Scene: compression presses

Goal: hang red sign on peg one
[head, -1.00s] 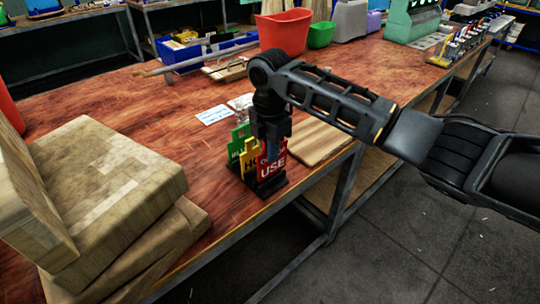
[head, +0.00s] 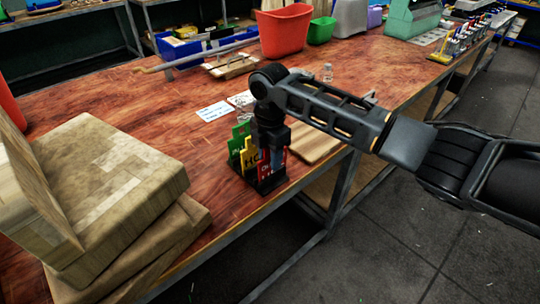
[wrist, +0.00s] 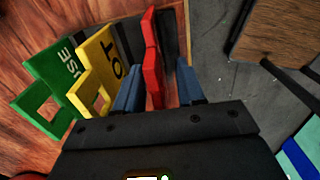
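The red sign (head: 266,178) stands in a small black holder (head: 272,184) near the table's front edge, the nearest sign in a row. A yellow sign (head: 248,155) and a green sign (head: 238,143) stand behind it. My gripper (head: 277,158) points down over the red sign. In the wrist view, the blue fingers (wrist: 158,72) are on either side of the red sign (wrist: 152,50). A gap shows on the right finger's side, so the gripper is open around it. My gripper hides part of the red sign in the head view. I cannot identify peg one.
A red bin (head: 284,30) and a blue bin (head: 180,50) stand farther back.

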